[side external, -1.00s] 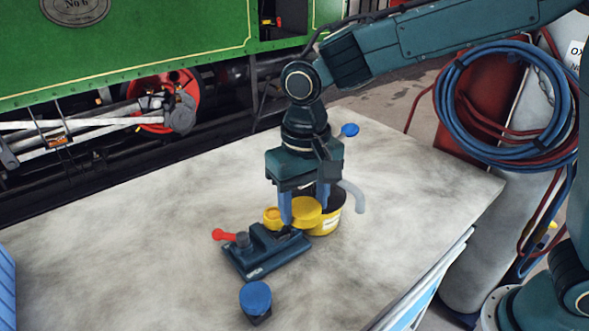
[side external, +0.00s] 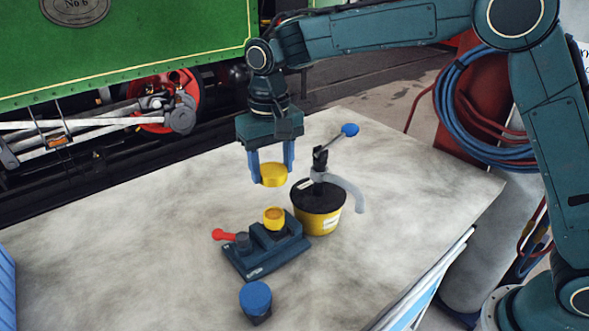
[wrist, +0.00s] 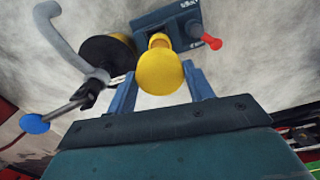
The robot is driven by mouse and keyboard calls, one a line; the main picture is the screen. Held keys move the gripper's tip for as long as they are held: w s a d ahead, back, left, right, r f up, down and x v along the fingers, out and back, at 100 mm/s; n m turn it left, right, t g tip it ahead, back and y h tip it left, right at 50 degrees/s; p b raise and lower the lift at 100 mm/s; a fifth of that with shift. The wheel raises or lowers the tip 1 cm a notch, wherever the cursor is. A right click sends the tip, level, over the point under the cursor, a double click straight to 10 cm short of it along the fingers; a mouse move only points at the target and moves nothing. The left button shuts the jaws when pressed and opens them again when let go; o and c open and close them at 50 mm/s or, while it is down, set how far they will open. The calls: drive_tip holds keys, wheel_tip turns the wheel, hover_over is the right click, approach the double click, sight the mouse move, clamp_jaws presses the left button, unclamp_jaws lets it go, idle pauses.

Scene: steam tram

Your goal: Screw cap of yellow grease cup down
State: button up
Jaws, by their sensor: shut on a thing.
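The yellow cap (side external: 273,176) is a short round disc, held between the blue fingers of my gripper (side external: 271,172). My gripper is shut on it, above the bench, and the cap also shows in the wrist view (wrist: 160,72). The yellow grease cup (side external: 274,217) sits open at the top on the dark vise-like block (side external: 268,248), below and apart from the cap. In the wrist view the cup (wrist: 159,40) is partly hidden behind the cap. A red-knobbed handle (side external: 224,235) sticks out of the block's left side.
A yellow-and-black grease pot (side external: 320,221) with a grey curved spout and a blue-knobbed lever (side external: 349,130) stands right of the block. A blue-topped pot (side external: 256,300) stands in front. The bench (side external: 120,255) is clear at left. A green locomotive (side external: 130,45) is behind.

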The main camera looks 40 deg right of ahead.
sight(272, 185)
drive_tip(key=shift+w+d, duration=0.1)
drive_tip(key=shift+w, duration=0.25)
drive_tip(key=shift+f, duration=2.55)
drive_tip(key=shift+f, duration=0.15)
drive_tip(key=shift+f, duration=1.5)
